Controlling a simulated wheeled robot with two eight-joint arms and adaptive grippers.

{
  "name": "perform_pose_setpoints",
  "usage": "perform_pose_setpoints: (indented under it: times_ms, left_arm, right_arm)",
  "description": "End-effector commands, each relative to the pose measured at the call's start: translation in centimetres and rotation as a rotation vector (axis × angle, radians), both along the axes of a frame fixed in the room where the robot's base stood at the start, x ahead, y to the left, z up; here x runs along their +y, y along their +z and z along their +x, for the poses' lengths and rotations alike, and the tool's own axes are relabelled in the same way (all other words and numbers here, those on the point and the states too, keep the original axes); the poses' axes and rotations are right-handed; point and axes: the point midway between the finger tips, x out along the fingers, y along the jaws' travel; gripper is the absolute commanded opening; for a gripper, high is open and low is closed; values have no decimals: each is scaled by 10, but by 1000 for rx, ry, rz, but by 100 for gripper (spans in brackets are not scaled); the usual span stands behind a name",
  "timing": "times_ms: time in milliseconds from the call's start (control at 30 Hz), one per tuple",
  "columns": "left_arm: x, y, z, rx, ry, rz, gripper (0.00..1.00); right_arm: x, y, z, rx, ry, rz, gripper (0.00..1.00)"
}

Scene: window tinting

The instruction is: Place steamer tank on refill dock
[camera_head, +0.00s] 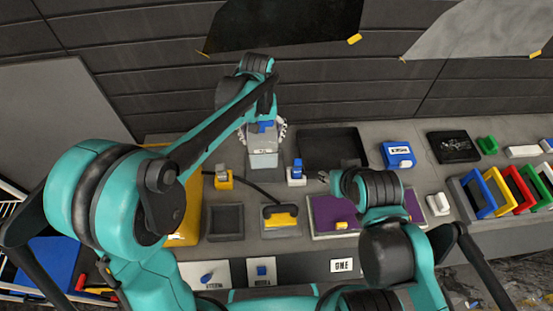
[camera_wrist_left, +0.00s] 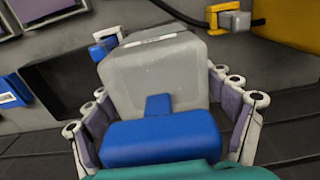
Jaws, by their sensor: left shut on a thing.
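The steamer tank is a pale grey, boxy container with a blue top; in the head view the tank (camera_head: 264,159) is at the back of the bench. In the left wrist view the tank (camera_wrist_left: 155,75) fills the middle, its blue part (camera_wrist_left: 160,138) nearest the camera. My left gripper (camera_head: 265,133) is shut on it from above, with padded fingers on both sides (camera_wrist_left: 165,105). I cannot tell whether the tank's underside touches the bench. No part is clearly identifiable as the refill dock. My right arm is folded over the front of the bench; its fingers are not clear.
A black tray (camera_head: 333,141) lies right of the tank. A blue-and-white bottle (camera_head: 297,172) and a yellow-based item (camera_head: 223,178) stand close by. Coloured frames (camera_head: 500,190) stand right.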

Motion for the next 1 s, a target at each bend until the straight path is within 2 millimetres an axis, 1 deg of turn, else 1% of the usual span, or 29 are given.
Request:
perform_pose_setpoints:
  times_ms: [67, 200, 300, 467, 700, 767, 1000]
  left_arm:
    - [1, -11, 3, 0, 0, 0, 37]
    - [0, -39, 3, 0, 0, 0, 37]
    - [0, -53, 3, 0, 0, 0, 37]
    - [0, -64, 3, 0, 0, 0, 37]
    - [0, -96, 3, 0, 0, 0, 37]
    - [0, -99, 3, 0, 0, 0, 37]
    - [0, -99, 3, 0, 0, 0, 37]
  right_arm:
    - [0, -3, 0, 0, 0, 0, 40]
    - [0, -8, 0, 0, 0, 0, 40]
    - [0, -11, 0, 0, 0, 0, 40]
    - [0, -12, 0, 0, 0, 0, 40]
    - [0, -18, 0, 0, 0, 0, 40]
    - [0, -19, 0, 0, 0, 0, 40]
    - [0, -19, 0, 0, 0, 0, 40]
